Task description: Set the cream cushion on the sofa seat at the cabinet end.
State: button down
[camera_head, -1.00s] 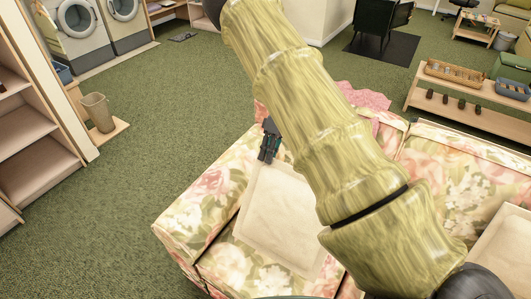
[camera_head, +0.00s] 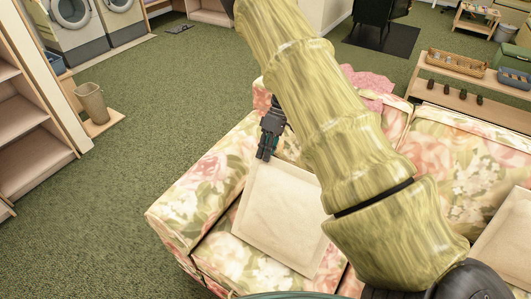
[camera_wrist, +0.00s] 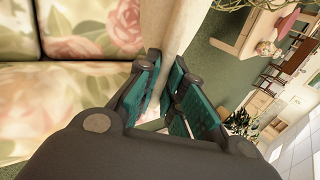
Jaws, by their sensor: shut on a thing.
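The cream cushion (camera_head: 278,215) is a flat square over the left seat of the floral sofa (camera_head: 205,182), near the arm on the side of the open shelf cabinet. My gripper (camera_head: 265,152) is at its upper left corner. In the wrist view my gripper (camera_wrist: 172,95) is shut on the cushion (camera_wrist: 177,32), which runs upward between the teal finger pads. I cannot tell whether the cushion touches the seat. My arm hides its right side in the head view.
A second cream cushion (camera_head: 508,240) lies at the sofa's right. The open shelf cabinet (camera_head: 35,110) stands at left with a waste bin (camera_head: 92,103) nearby. A pink cloth (camera_head: 365,85) lies at the sofa back. A low bench (camera_head: 470,105) stands behind. Green carpet lies clear between.

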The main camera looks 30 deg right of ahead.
jog(key=c, duration=1.5)
grip_release()
jog(key=shift+o, duration=0.2)
jog(key=v, duration=1.2)
jog(key=shift+w, duration=0.1)
